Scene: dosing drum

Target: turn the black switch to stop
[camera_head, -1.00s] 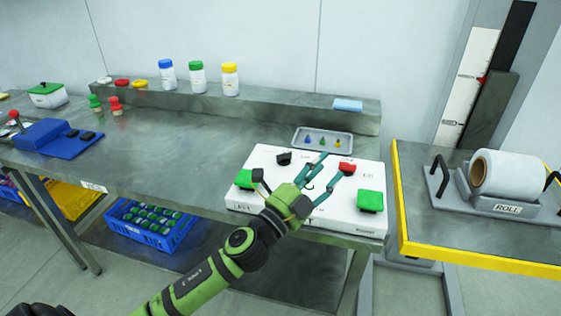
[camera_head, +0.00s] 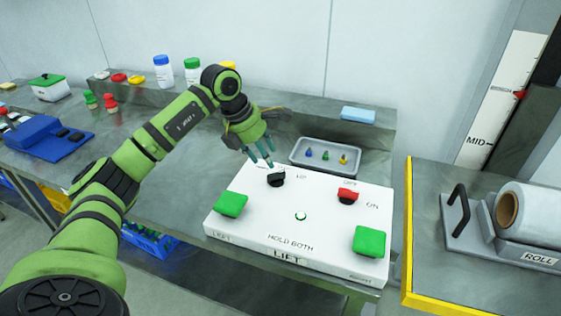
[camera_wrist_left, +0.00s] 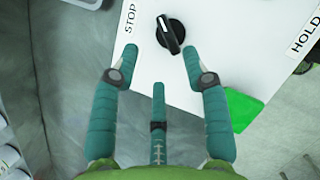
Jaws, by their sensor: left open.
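The black switch (camera_head: 276,180) is a rotary knob near the back left of the white control box (camera_head: 250,236). It also shows in the left wrist view (camera_wrist_left: 170,34), its white pointer line slanting up and left. The word STOP is printed to its left there. My left gripper (camera_head: 262,163) is open just behind and above the switch. In the left wrist view its fingertips (camera_wrist_left: 158,52) are apart near the switch, and nothing is between them. The gripper partly hides the box's back left labels in the head view. My right gripper is not in view.
The box also carries a red switch (camera_head: 347,196), a left green button (camera_head: 230,204) and a right green button (camera_head: 369,241). A grey tray (camera_head: 297,158) with small pegs stands behind it. A yellow-edged table (camera_head: 406,250) with a roll stands at the right.

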